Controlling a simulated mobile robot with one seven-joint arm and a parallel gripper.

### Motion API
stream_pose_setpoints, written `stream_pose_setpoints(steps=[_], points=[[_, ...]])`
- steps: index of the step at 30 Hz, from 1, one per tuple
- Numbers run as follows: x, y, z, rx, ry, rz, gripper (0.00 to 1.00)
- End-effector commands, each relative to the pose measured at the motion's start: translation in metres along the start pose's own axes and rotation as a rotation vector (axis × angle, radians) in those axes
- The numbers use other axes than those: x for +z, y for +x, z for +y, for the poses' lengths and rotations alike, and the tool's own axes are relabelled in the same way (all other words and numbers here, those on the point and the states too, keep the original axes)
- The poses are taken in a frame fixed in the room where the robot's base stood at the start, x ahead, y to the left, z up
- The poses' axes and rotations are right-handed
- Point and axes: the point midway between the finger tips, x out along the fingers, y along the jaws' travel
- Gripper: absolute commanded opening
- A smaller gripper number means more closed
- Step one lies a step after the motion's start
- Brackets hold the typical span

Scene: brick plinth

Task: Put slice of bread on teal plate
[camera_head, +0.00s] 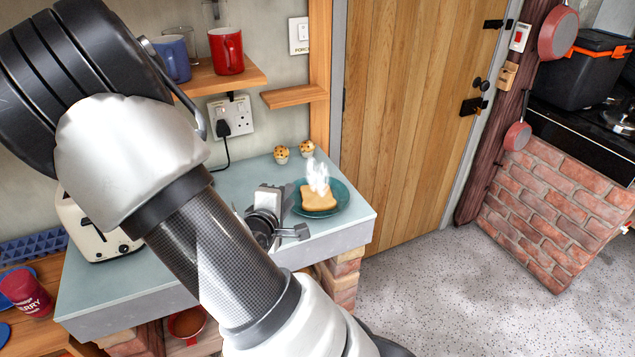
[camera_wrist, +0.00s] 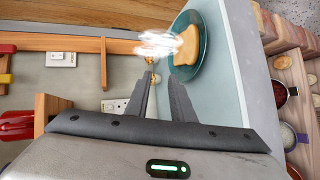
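The slice of bread (camera_head: 319,197) is a golden toast slice lying on the teal plate (camera_head: 340,200), with white steam rising over it. The plate sits at the right end of the counter. In the wrist view, the bread (camera_wrist: 189,44) and the plate (camera_wrist: 186,73) are ahead and to the right of my fingers, and steam covers part of the bread. My gripper (camera_head: 288,194) is just left of the plate in the head view. In the wrist view, my gripper (camera_wrist: 161,75) has its fingers apart with nothing between them, clear of the bread.
Two muffins (camera_head: 281,154) stand behind the plate. A cream toaster (camera_head: 95,235) is at the counter's left. A wall shelf (camera_head: 220,78) holds a red mug (camera_head: 227,50) and a blue mug (camera_head: 173,58). The pale counter (camera_head: 345,225) is bare in front of the plate.

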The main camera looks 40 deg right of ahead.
Motion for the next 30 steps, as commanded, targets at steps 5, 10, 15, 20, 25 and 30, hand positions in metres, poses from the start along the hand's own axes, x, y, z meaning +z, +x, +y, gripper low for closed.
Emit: stream_pose_setpoints(steps=[5,10,15,20,25,30], points=[[0.0,-0.017,0.02,-0.001,-0.002,0.001,0.22],[0.0,-0.016,0.016,-0.001,0.0,0.0,0.22],[-0.005,-0.018,0.014,-0.036,0.043,0.016,0.22],[-0.042,-0.04,0.002,-0.258,0.285,0.114,0.22],[-0.097,-0.107,0.013,-0.608,0.594,0.251,0.22],[-0.11,-0.193,0.049,-0.886,0.75,0.312,0.22]])
